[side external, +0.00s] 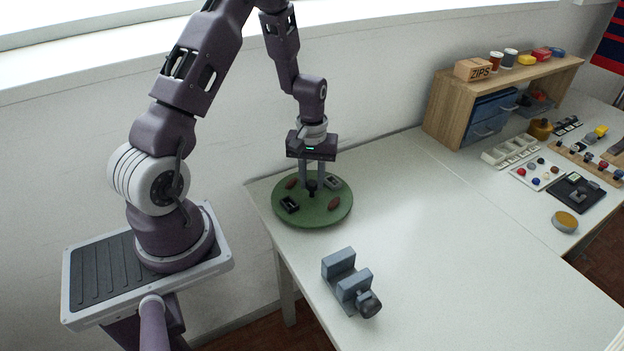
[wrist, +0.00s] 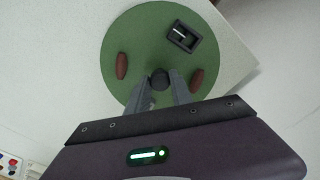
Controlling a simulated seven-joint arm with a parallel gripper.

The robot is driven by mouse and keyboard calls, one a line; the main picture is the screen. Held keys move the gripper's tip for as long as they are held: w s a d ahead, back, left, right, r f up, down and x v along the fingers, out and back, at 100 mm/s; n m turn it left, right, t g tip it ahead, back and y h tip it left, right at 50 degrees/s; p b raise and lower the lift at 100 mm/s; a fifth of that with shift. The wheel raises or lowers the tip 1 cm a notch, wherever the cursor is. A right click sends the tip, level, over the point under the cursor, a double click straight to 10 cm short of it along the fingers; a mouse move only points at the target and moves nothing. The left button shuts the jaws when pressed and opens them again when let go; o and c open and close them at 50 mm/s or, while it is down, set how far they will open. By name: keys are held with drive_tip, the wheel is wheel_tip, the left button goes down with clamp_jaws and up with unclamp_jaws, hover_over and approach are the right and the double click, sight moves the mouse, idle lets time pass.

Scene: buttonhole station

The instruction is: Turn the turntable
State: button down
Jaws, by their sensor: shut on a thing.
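The turntable is a round green disc (side external: 318,213) at the table's back left corner. It also fills the upper middle of the wrist view (wrist: 135,42). A dark knob (wrist: 160,80) stands at its centre. My gripper (side external: 312,187) points straight down over the disc with its fingers shut on the knob, one finger on each side.
A grey-blue vise (side external: 348,283) stands on the white table near its front left edge. A wooden shelf (side external: 446,105) with blue drawers stands at the back. Trays of small parts (side external: 538,172) lie at the right. The table's middle is clear.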

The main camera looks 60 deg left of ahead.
drive_tip(key=shift+n, duration=8.3)
drive_tip(key=c, duration=1.1)
unclamp_jaws()
